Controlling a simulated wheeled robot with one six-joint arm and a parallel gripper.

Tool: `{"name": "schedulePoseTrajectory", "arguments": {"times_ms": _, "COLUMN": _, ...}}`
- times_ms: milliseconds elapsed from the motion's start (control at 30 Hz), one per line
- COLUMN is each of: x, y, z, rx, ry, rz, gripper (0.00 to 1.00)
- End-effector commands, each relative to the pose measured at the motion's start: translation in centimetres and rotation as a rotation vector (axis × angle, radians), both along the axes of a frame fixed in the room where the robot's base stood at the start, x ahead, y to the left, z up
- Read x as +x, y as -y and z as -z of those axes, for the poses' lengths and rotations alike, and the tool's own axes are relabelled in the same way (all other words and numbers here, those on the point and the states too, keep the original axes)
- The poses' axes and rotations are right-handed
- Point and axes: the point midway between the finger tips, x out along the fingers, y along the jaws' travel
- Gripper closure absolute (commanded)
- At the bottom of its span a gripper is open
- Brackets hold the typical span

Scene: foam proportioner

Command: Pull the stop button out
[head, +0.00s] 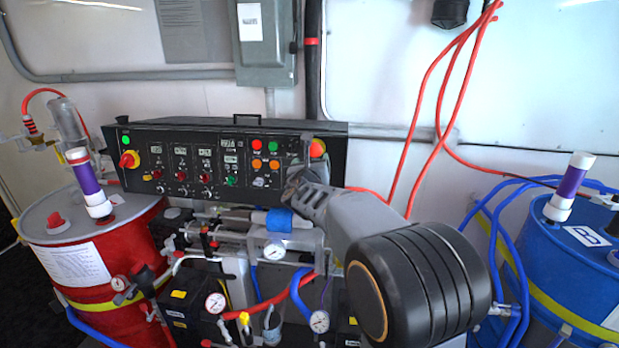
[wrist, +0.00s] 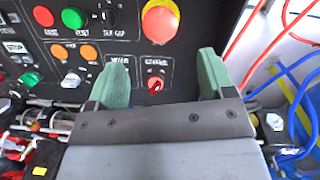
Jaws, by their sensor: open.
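The stop button (head: 317,148) is a red mushroom head at the right end of the black control panel. In the wrist view the stop button (wrist: 160,20) is large, at the top, with a yellow ring around its base. My gripper (wrist: 163,68) is open, with its two green fingers spread apart and nothing held. The stop button lies beyond and above the fingertips in that view, apart from them. In the head view my arm's end hides part of the panel just below and left of the button.
A small red selector (wrist: 155,84) shows between the fingers, below the button. Orange, green and red buttons sit to the left on the control panel (head: 215,136). Red hoses (head: 437,120) hang to the right. Pipes and gauges lie below; a red drum (head: 100,262) and a blue drum (head: 560,265) flank them.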

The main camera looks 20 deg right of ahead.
Motion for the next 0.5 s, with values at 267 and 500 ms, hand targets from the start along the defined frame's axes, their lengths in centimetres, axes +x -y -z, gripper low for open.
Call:
{"name": "schedulePoseTrajectory", "arguments": {"times_ms": 267, "x": -3.6, "y": -1.9, "z": 0.0, "rx": -0.001, "ry": 0.002, "rz": -0.001, "gripper": 0.25}}
{"name": "schedulePoseTrajectory", "arguments": {"times_ms": 500, "x": -4.6, "y": -2.3, "z": 0.0, "rx": -0.001, "ry": 0.000, "rz": 0.001, "gripper": 0.25}}
